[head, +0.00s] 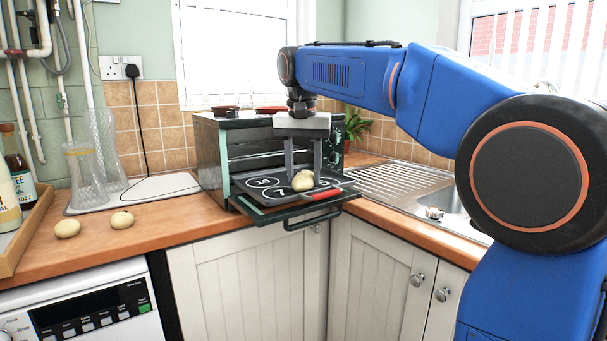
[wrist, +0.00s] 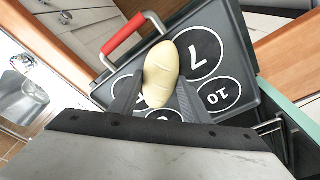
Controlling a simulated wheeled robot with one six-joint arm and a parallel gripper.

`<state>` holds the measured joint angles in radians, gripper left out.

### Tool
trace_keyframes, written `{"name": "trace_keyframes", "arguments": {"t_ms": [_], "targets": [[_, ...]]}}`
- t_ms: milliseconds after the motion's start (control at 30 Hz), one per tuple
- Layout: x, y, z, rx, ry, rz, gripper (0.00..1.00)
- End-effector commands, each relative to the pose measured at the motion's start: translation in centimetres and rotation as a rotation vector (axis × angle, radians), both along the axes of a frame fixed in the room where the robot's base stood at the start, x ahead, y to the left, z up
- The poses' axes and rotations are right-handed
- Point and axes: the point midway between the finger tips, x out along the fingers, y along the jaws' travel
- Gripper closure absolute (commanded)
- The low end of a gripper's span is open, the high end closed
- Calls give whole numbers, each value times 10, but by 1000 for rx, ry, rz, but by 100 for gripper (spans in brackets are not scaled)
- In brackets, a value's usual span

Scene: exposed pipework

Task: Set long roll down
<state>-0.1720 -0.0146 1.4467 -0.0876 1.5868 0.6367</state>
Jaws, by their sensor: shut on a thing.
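A pale, elongated bread roll (head: 302,182) is between the fingers of my gripper (head: 303,170), over a dark tray (head: 240,184) with white numbered circles. The gripper points straight down and is shut on the roll. In the wrist view the long roll (wrist: 162,72) sticks out past the fingertips (wrist: 158,98), its length running away from the gripper, beside the circle marked 7. The tray (wrist: 236,62) has a red-gripped handle (wrist: 124,34). I cannot tell whether the roll touches the tray. The fingers partly cover the other circles.
The tray sits at the mouth of an open toaster oven (head: 210,150), above its lowered door. Two other rolls (head: 67,229) (head: 122,220) lie on the wooden counter at left. Glass vases (head: 86,175) and a wooden tray (head: 38,222) with bottles stand further left. A sink (head: 452,214) is right.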

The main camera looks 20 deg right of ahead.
Motion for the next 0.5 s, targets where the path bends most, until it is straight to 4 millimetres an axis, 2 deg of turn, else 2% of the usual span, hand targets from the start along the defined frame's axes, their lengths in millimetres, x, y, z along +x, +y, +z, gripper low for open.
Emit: {"name": "trace_keyframes", "arguments": {"t_ms": [433, 467, 500], "targets": [[0, 0, -7, 0, 0, 0, 80], [0, 0, -6, 0, 0, 0, 50], [0, 0, -6, 0, 0, 0, 41]]}}
